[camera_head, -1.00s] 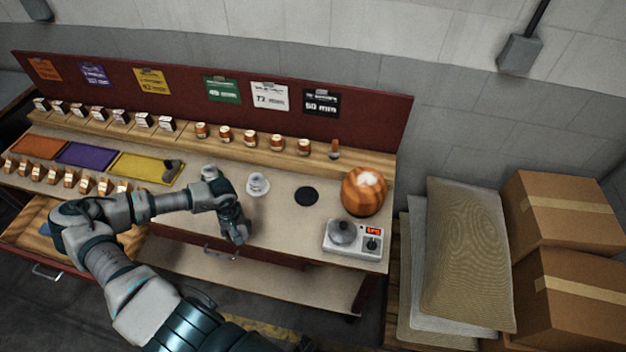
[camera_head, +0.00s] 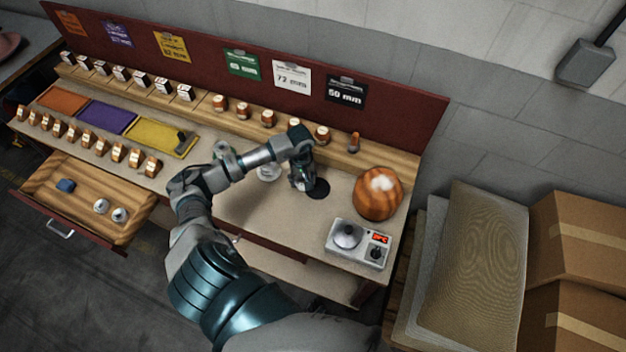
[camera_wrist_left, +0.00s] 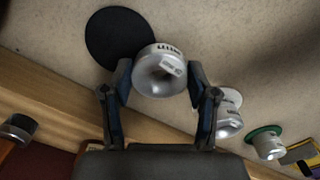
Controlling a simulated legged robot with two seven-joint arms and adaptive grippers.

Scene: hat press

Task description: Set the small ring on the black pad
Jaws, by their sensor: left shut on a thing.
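The small ring (camera_wrist_left: 148,82), pale metal with a dark label, is held between the two fingers of my left gripper (camera_wrist_left: 160,74) in the left wrist view. The black pad (camera_wrist_left: 112,38) is a flat disc just beyond the ring, and the ring overlaps its edge in that view. How high the ring is above the bench I cannot tell. In the head view my left gripper (camera_head: 303,184) is over the left part of the black pad (camera_head: 322,190) and hides the ring. My right gripper is not in view.
A white pad (camera_head: 268,175) with a ring is left of the gripper; a green pad with a ring (camera_wrist_left: 268,143) lies further along. A wooden dome (camera_head: 378,195) and a grey device (camera_head: 358,245) stand to the right. An open drawer (camera_head: 85,205) sticks out at left.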

